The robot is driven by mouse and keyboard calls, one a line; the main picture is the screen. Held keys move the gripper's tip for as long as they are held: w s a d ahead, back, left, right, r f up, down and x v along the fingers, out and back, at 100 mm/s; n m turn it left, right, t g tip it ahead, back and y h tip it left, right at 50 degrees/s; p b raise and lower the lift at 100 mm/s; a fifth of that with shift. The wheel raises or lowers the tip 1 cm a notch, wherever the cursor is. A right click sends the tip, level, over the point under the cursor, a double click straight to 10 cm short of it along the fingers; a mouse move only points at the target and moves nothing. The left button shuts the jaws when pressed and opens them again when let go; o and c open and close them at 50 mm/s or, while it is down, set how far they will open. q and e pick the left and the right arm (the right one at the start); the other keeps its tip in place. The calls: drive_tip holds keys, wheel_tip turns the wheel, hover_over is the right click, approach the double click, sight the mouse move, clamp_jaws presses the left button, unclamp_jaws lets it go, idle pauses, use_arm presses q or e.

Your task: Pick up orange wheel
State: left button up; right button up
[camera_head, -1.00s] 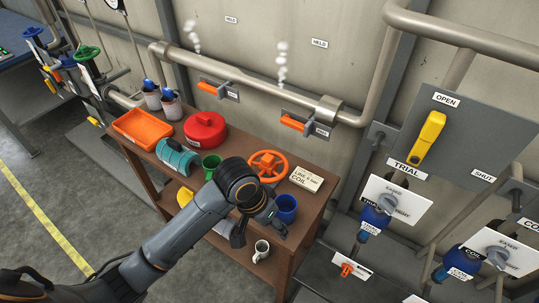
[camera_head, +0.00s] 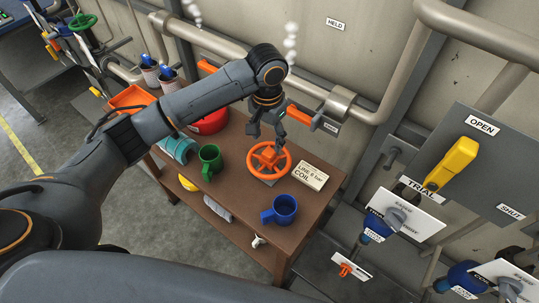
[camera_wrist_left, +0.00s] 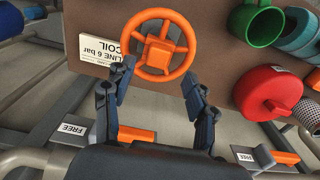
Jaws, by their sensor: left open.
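The orange wheel (camera_head: 268,160), a handwheel with spokes and a square hub, lies on the brown wooden table (camera_head: 232,225) between the green mug and the white label block. My left gripper (camera_head: 267,132) is just above and behind the wheel, fingers pointing down. In the left wrist view the orange wheel (camera_wrist_left: 161,46) shows whole, beyond and between the two spread fingertips of my left gripper (camera_wrist_left: 160,88). The fingers are open with nothing between them. They appear apart from the wheel. My right gripper is not in view.
A green mug (camera_head: 210,161) stands left of the wheel, a blue mug (camera_head: 281,211) in front, and a white label block (camera_head: 310,176) to the right. A red canister (camera_head: 212,122) and orange tray (camera_head: 131,98) are partly behind my arm. Pipes and an orange lever (camera_head: 299,115) are behind.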

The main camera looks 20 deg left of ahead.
sight(269, 152)
use_arm(q)
wheel_tip(269, 152, down, 3)
drive_tip(key=shift+w+f, duration=0.1)
wheel_tip(269, 152, down, 3)
drive_tip(key=shift+d+r+p, duration=0.1)
drive_tip(key=shift+p, duration=0.9)
wheel_tip(269, 152, down, 2)
drive_tip(key=shift+f, duration=0.65)
drive_tip(key=shift+c, duration=0.4)
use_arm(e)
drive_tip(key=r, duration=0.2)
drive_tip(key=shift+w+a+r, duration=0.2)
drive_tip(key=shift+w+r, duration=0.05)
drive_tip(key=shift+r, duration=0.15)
use_arm(q)
drive_tip(key=shift+w, duration=0.1)
clamp_jaws()
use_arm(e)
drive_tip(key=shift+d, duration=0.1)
